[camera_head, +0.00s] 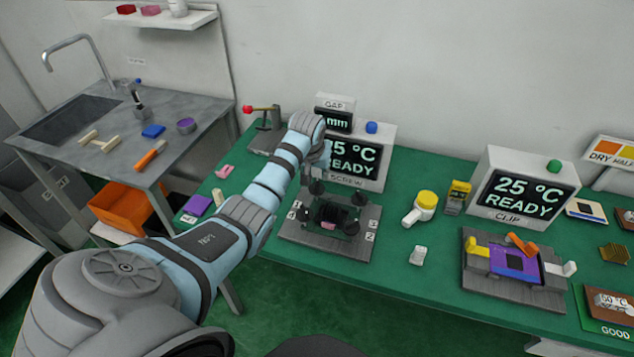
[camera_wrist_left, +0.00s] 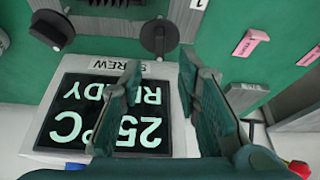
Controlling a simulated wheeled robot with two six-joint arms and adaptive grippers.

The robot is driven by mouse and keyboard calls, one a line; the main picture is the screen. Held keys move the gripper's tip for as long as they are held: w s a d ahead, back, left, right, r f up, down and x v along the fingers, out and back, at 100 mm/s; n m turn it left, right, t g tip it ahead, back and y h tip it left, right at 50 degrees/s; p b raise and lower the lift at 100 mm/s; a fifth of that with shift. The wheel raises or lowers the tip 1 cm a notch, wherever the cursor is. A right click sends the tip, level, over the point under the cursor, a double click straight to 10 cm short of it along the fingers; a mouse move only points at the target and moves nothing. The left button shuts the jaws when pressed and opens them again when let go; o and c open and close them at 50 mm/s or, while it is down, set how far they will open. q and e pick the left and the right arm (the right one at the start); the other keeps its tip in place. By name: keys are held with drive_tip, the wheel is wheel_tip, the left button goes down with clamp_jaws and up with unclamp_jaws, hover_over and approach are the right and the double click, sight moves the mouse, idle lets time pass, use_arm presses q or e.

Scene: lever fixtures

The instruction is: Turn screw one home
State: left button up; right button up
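The screw fixture (camera_head: 322,243) is a dark plate on the green bench with several black-knobbed screws around a central part. In the left wrist view two black knobs show, one (camera_wrist_left: 160,38) just beyond my fingertips and another (camera_wrist_left: 50,30) farther left. A label reading 1 (camera_wrist_left: 200,4) is at the top edge. My left gripper (camera_wrist_left: 160,70) is open and empty, its fingers apart and touching no knob that I can see. In the head view it is mostly hidden behind my wrist. My right gripper is not in view.
The SCREW display (camera_head: 355,160) reads 25 °C READY behind the fixture. A red-knobbed lever (camera_head: 262,110) stands to the left. A yellow-topped white object (camera_head: 420,205) and the CLIP fixture (camera_head: 515,265) are to the right. Pink blocks (camera_wrist_left: 250,42) lie nearby.

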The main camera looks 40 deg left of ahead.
sight(317, 181)
use_arm(q)
drive_tip(key=b+x, duration=0.1)
drive_tip(key=x, duration=0.4)
clamp_jaws()
